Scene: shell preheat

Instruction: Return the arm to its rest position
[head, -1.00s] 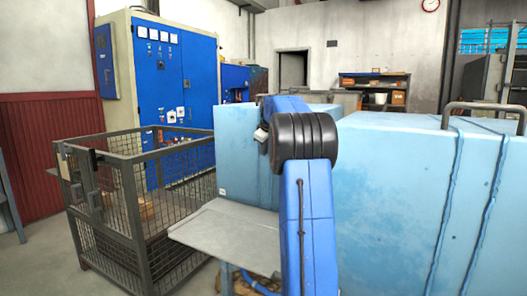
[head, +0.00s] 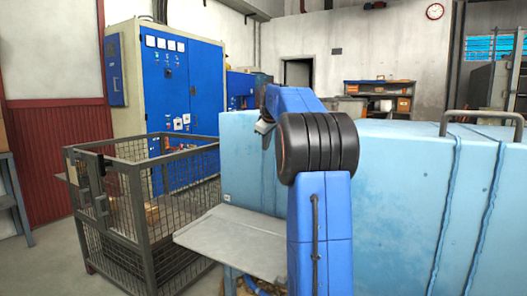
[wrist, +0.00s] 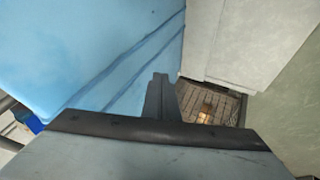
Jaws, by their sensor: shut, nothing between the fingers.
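My blue arm with its black ribbed joint stands up the middle of the head view, in front of a light blue cabinet (head: 420,200). Its far end bends away to the left, and only a small grey part shows there; the fingers cannot be made out in that view. In the wrist view my gripper (wrist: 161,98) is shut and empty, its dark fingers together beyond a dark curved edge. The blue cabinet surface (wrist: 80,50) fills the left of that view. I see no contact between the fingers and anything.
A grey sheet-metal shelf (head: 235,240) juts from the cabinet, left of my arm. A wire mesh cage (head: 140,215) stands further left, with a brownish item inside. A blue control cabinet (head: 180,85) stands behind it. A metal handle (head: 482,116) tops the light blue cabinet at right.

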